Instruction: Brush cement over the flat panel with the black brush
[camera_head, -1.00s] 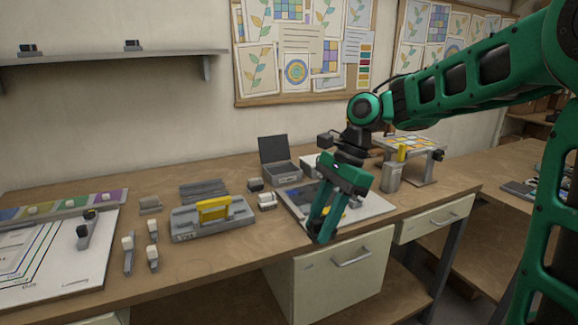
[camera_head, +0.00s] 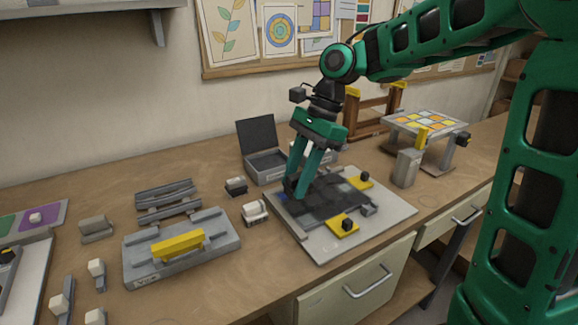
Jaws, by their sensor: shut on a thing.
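The flat panel (camera_head: 335,202) is a dark grey patterned sheet lying on a pale board (camera_head: 325,252) right of the middle of the bench. Small yellow pieces with black knobs sit at its front (camera_head: 341,228) and back right (camera_head: 361,182). My gripper (camera_head: 296,187) points down at the panel's left part. It is shut on a small dark thing, which looks like the black brush (camera_head: 291,188). The fingers hide most of it. I cannot tell whether its bristles touch the panel.
An open grey box (camera_head: 267,163) stands behind the panel. A grey fixture with a yellow bar (camera_head: 178,243) is at left. A grey container (camera_head: 407,167) and a raised stand of coloured tiles (camera_head: 424,124) are at right.

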